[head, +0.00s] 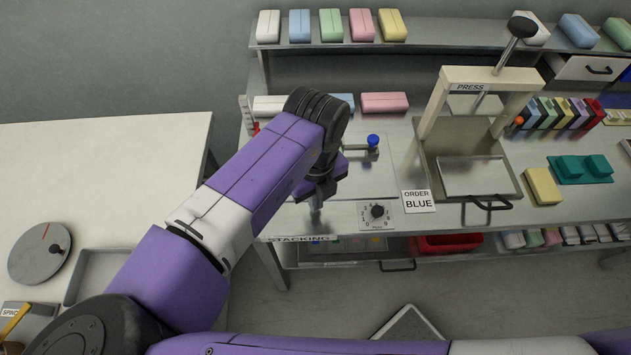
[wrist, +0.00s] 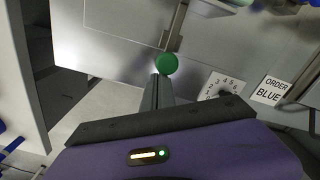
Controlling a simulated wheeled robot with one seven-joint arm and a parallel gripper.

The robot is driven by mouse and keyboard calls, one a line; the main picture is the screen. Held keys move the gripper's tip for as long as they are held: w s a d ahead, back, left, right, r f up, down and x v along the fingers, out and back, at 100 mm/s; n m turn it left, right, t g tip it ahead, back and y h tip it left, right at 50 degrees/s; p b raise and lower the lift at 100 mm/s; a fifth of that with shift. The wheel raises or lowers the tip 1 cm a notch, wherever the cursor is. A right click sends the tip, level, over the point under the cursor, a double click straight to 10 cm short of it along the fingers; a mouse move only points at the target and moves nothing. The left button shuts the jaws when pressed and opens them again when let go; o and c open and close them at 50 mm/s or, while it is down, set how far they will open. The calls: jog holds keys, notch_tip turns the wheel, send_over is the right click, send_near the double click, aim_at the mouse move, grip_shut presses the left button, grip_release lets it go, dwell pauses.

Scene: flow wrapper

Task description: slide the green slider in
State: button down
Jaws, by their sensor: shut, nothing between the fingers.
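The green slider shows as a round green knob (wrist: 167,64) in the wrist view, on the pale metal bench top near its front edge. A narrow slot or rod runs from it toward the top of that view. My gripper (wrist: 157,82) is shut and empty, its fingertips right at the near side of the knob. I cannot tell if they touch it. In the head view my gripper (head: 316,214) points down at the bench's front edge, and the green knob is hidden behind my arm there.
A blue knob (head: 373,139) on a metal rod stands behind and right of my gripper. A dial (head: 377,212) and an ORDER BLUE card (head: 418,201) are to the right at the front edge. The press (head: 482,80) stands farther right. A shelf (head: 410,32) with coloured blocks runs above.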

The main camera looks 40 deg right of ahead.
jog(key=shift+w+d, duration=0.45)
jog(key=shift+w, duration=0.15)
jog(key=shift+w+d, duration=0.4)
jog(key=shift+w, duration=0.2)
jog(key=shift+s+a, duration=0.1)
jog(key=shift+s+a, duration=0.25)
jog(key=shift+s, duration=0.15)
dwell(0.4)
jog(key=shift+r, duration=0.1)
notch_tip(320, 180, up, 8)
jog(key=p, duration=0.7)
dwell(0.4)
